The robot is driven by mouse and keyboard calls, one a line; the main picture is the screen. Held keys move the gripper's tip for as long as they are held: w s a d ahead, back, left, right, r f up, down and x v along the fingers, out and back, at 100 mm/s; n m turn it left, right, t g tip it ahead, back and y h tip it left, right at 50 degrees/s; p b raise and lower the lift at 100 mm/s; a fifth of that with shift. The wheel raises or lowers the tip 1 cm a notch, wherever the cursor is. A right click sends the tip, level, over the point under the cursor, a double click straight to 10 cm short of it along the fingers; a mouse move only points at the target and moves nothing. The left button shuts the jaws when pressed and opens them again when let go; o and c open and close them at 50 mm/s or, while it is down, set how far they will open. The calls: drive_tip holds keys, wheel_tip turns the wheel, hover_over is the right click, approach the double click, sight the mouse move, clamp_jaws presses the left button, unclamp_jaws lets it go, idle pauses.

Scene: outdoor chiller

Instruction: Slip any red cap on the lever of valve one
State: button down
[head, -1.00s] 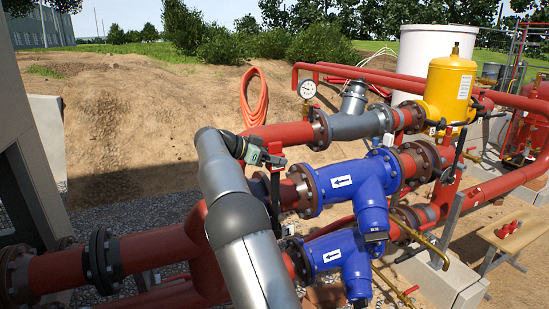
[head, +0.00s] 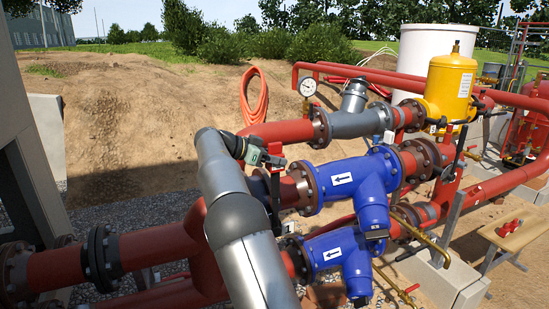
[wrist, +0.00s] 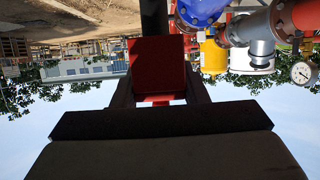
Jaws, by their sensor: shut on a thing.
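My gripper (head: 266,158) is at the middle of the head view, above the red pipe left of the upper blue strainer. In the wrist view, my gripper (wrist: 156,72) is shut on a red cap (wrist: 156,62), with a dark finger on each side. A bit of red also shows at the gripper in the head view. A dark upright lever (head: 276,192) stands right below the gripper. In the upside-down wrist view, the dark lever (wrist: 154,18) lines up with the cap and meets its edge. I cannot tell whether it is inside the cap.
More red caps (head: 510,227) stand on a wooden bench (head: 521,240) at the right. Blue strainers (head: 345,182), a grey valve body (head: 361,124), a gauge (head: 307,89) and a yellow vessel (head: 450,85) crowd the pipes right of the gripper. Open dirt lies behind.

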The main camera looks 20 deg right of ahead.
drive_tip(key=shift+f+b, duration=0.35)
drive_tip(key=shift+f, duration=0.2)
drive_tip(key=shift+c, duration=1.4)
unclamp_jaws()
drive_tip(key=shift+a+r, duration=0.1)
drive_tip(key=shift+p+v, duration=0.65)
drive_tip(key=shift+v, duration=1.75)
